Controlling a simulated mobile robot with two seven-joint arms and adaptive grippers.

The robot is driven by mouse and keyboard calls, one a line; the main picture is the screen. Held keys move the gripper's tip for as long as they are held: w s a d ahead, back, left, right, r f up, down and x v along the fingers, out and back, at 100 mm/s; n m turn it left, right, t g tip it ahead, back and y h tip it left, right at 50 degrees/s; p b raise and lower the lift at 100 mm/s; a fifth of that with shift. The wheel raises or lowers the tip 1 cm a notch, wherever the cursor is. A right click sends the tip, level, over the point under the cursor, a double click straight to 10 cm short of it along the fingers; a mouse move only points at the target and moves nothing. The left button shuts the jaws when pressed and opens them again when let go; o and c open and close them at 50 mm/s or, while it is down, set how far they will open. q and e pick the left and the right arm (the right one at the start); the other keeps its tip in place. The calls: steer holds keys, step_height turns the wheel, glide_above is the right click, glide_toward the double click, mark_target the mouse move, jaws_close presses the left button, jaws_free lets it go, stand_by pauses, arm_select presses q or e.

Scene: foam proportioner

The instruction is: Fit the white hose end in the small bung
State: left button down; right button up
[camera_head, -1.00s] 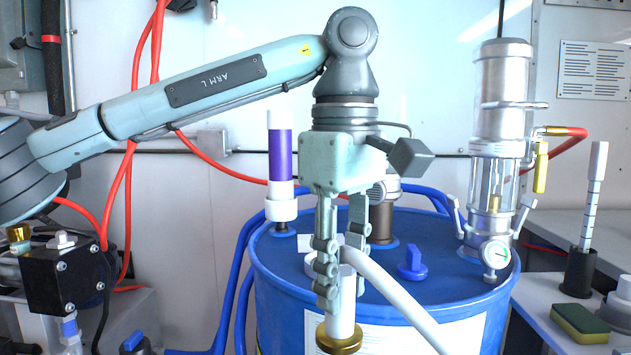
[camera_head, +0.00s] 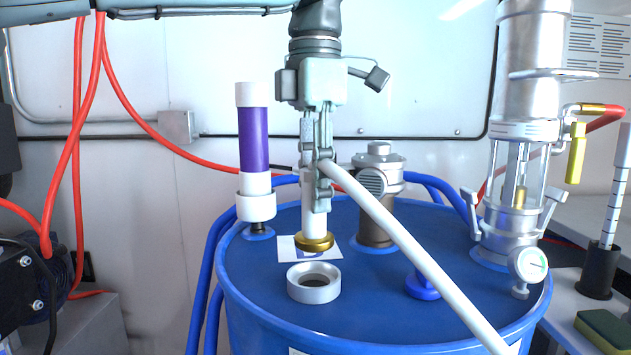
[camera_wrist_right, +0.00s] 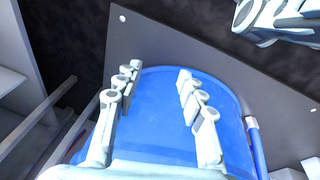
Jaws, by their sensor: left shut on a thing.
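The white hose end (camera_head: 314,225) hangs upright with a gold collar (camera_head: 314,242) at its bottom. My left gripper (camera_head: 316,195) is shut on it, and the white hose (camera_head: 420,255) runs down to the right. The small bung, a pale grey ring with a dark hole (camera_head: 314,291), sits on the blue drum lid. In the head view the collar shows just above and behind the ring, apart from it; the exact height gap is unclear. My right gripper (camera_wrist_right: 155,78) shows only in the right wrist view, fingers spread and empty.
The blue drum lid (camera_head: 385,300) also carries a purple-and-white cylinder (camera_head: 254,140), a brown-and-grey fitting (camera_head: 377,190), a blue valve knob (camera_head: 422,287) and a tall metal proportioner with gauge (camera_head: 515,230). A white label (camera_head: 290,248) lies behind the ring.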

mark_target(315, 226)
arm_select(q)
step_height(315, 226, down, 4)
steer(key=b, duration=0.3)
steer(key=shift+f+b, duration=0.25)
steer(key=shift+b, duration=0.05)
arm_select(e)
step_height(315, 226, up, 10)
steer(key=w, duration=0.2)
steer(key=shift+w+f+t, duration=0.2)
steer(key=shift+t, duration=0.1)
arm_select(q)
steer(key=shift+p, duration=0.55)
arm_select(e)
steer(key=shift+a+r, duration=0.15)
steer(key=shift+r, duration=0.35)
arm_select(q)
steer(key=shift+f+b, duration=0.35)
steer(key=shift+f, duration=0.25)
arm_select(e)
steer(key=shift+f, duration=0.4)
arm_select(q)
steer(key=c, duration=1.4)
jaws_free()
steer(key=shift+c, duration=0.2)
